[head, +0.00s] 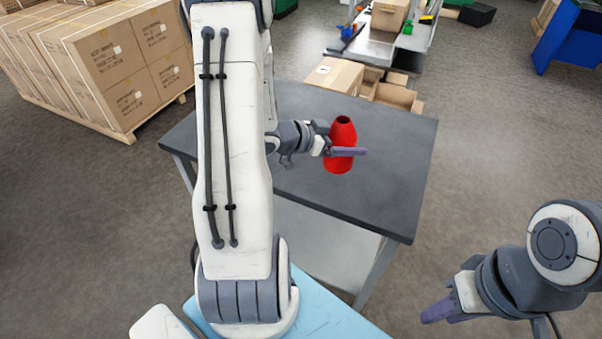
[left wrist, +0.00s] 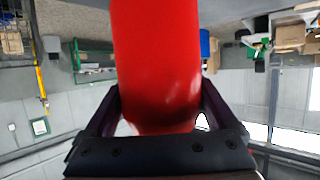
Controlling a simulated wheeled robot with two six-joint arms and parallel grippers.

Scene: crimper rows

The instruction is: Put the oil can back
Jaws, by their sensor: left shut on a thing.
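The red oil can (head: 341,163) is in the head view, above or at the dark grey table, upright with its narrower end up. I cannot tell whether its base touches the table. My left gripper (head: 342,151) is shut around the can's middle. In the left wrist view the can (left wrist: 157,60) fills the space between the two dark fingers of my left gripper (left wrist: 158,110). My right gripper (head: 437,311) is at the lower right of the head view, away from the table and can; its finger gap is not clear.
The dark grey table (head: 395,160) has bare room around the can. Open cardboard boxes (head: 395,95) stand just behind it. A pallet of stacked cartons (head: 130,60) is at the far left. A workbench (head: 375,47) with tools and a box stands further back.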

